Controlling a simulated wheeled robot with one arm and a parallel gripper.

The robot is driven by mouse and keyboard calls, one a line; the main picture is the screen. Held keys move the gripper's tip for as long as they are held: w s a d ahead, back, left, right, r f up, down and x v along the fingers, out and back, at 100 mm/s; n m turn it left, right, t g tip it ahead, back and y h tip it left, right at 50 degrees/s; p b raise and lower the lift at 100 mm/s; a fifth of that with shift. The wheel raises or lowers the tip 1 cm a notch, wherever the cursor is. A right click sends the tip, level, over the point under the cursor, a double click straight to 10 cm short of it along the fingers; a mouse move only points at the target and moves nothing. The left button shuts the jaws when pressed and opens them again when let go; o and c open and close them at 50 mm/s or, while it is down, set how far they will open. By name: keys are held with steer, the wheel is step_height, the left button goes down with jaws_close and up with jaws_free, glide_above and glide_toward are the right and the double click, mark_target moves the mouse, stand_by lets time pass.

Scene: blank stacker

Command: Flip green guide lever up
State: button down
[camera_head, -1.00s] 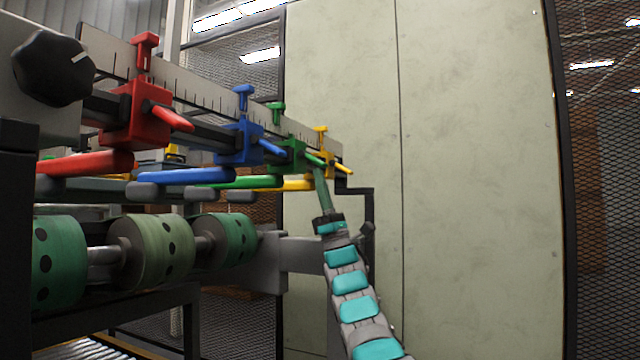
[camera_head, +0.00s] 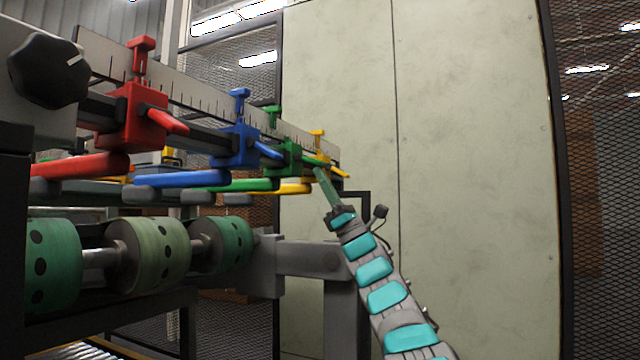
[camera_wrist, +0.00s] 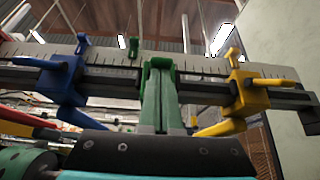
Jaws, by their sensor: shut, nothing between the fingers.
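The green guide (camera_head: 287,157) sits on the ruled rail between the blue and yellow guides. Its short green lever (camera_head: 313,160) points out to the right, roughly level or slightly down. My gripper (camera_head: 319,171) is shut and empty, its greenish fingers reaching up from below with the tips at or just under the lever; I cannot tell whether they touch. In the wrist view my gripper's fingers (camera_wrist: 158,75) stand upright in the middle and hide most of the green guide. Its green top knob (camera_wrist: 133,47) shows just left of them.
The blue guide (camera_head: 238,143) and red guide (camera_head: 137,112) are nearer along the rail; the yellow guide (camera_head: 321,150) is just beyond the green one. Green rollers (camera_head: 150,254) lie below. A pale panel wall (camera_head: 470,170) stands right, with free room before it.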

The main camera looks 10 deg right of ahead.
steer(key=shift+s+d+r+g+h+p, duration=0.15)
steer(key=shift+d+r+g+h+p, duration=0.15)
steer(key=shift+r+h+p, duration=0.15)
steer(key=shift+s+d+r+g+h+p, duration=0.15)
steer(key=shift+d+r+g+h+p, duration=0.05)
steer(key=shift+r+g+h+p, duration=0.2)
steer(key=h+p, duration=0.1)
steer(key=r+g+h+p, duration=0.1)
steer(key=p, duration=0.1)
steer(key=r+g+h+p, duration=0.1)
steer(key=p, duration=0.1)
steer(key=shift+s+d, duration=0.25)
steer(key=shift+r+h+p, duration=0.25)
steer(key=shift+p, duration=0.45)
steer(key=shift+d+r+p, duration=0.1)
steer(key=shift+r+p, duration=0.2)
steer(key=shift+p, duration=0.1)
steer(key=shift+r+p, duration=0.3)
steer(key=shift+r, duration=0.15)
steer(key=shift+s+r, duration=0.1)
steer(key=shift+r, duration=0.1)
steer(key=shift+f, duration=0.1)
